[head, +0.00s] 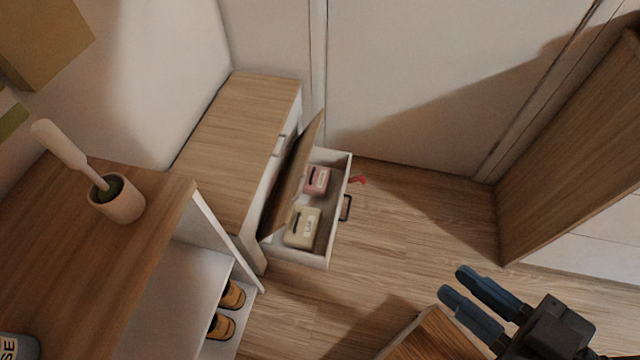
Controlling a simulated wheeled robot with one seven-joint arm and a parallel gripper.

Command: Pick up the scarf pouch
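Two small labelled pouches lie in the open drawer (322,258) of the low wooden cabinet. The pink-red pouch (317,180) is toward the back, and the cream pouch (302,228) is nearer. Their labels are too small to read surely, so I cannot tell which is the scarf pouch. A tilted wooden panel (294,178) stands over the drawer's left side and hides part of the inside. My gripper (453,282) is at the lower right, apart from the drawer. Its two blue fingers are spread with nothing between them.
A small red thing (359,180) shows just beside the drawer front. A wooden shelf unit (150,235) with a brush in a holder (118,200) stands at left, shoes (222,326) below. A wooden-sided unit (570,150) is at right.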

